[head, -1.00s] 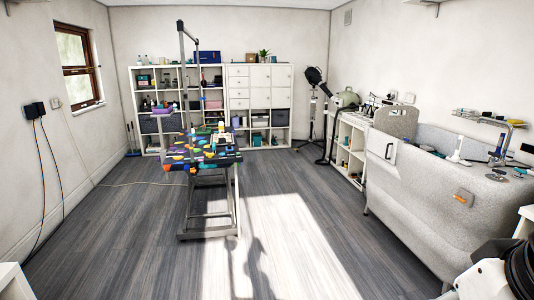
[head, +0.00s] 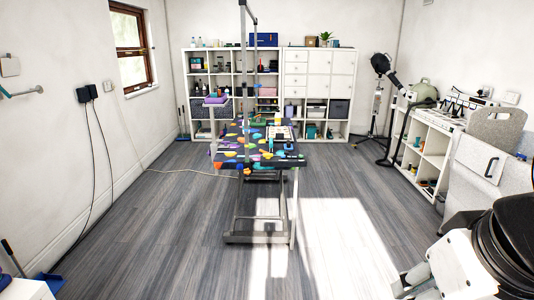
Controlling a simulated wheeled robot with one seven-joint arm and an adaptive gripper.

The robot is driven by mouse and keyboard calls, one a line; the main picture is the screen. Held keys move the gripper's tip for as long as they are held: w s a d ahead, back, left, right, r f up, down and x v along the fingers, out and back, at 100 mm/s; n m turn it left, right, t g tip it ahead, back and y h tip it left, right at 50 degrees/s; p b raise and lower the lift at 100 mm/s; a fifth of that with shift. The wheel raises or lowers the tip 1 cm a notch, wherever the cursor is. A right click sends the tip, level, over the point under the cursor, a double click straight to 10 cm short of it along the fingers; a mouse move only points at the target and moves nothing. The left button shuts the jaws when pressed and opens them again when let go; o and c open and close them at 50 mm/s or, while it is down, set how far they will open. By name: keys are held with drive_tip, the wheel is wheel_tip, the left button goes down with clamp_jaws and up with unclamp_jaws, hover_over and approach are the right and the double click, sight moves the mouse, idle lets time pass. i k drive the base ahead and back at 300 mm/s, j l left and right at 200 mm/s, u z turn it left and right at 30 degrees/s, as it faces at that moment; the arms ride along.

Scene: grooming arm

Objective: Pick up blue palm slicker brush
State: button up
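The grooming table (head: 236,163) stands ahead, a little left of the picture's middle, with many small coloured items on its top. Several of these are blue, but they are too small for me to tell which, if any, is the blue palm slicker brush. Part of my own arm shows at the lower right, apart from the table.
White shelves (head: 318,91) line the back wall. A dryer on a stand (head: 381,66) and a low white shelf unit (head: 434,158) are at the right. The floor (head: 190,235) before the table is clear.

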sight(288, 146)
drive_tip(key=i+j, duration=0.1)
drive_tip(key=i, duration=2.5)
drive_tip(key=i+j, duration=0.15)
drive_tip(key=i, duration=1.15)
